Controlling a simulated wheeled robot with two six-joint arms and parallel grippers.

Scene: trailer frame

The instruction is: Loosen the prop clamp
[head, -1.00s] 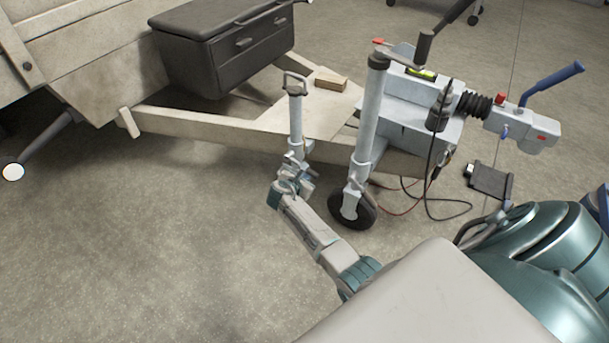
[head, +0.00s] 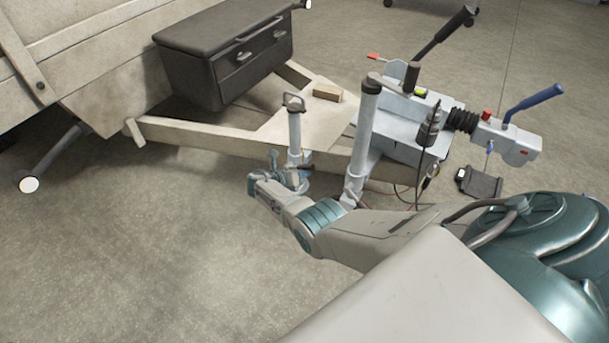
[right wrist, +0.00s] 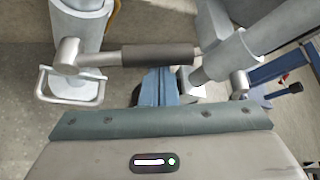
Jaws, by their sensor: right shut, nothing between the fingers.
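The prop (head: 294,125) is a pale upright tube with a loop handle on top, standing beside the trailer's drawbar. Its clamp (head: 296,170) is low on the tube and partly hidden by my right gripper (head: 277,163). In the right wrist view, the prop's tube (right wrist: 80,25) is at upper left, and a dark-gripped clamp bar (right wrist: 150,55) runs across the middle. My right gripper's fingers (right wrist: 160,85) are shut and empty, close below that bar; I cannot tell whether they touch it. A pale metal loop (right wrist: 72,98) hangs at the bar's left end. My left gripper is not in view.
The jockey wheel's tube (head: 363,130) stands close to the right of the prop. The wheel is hidden behind my right arm. The drawbar (head: 210,137), a dark storage box (head: 195,75) and a wooden block (head: 327,92) are behind.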

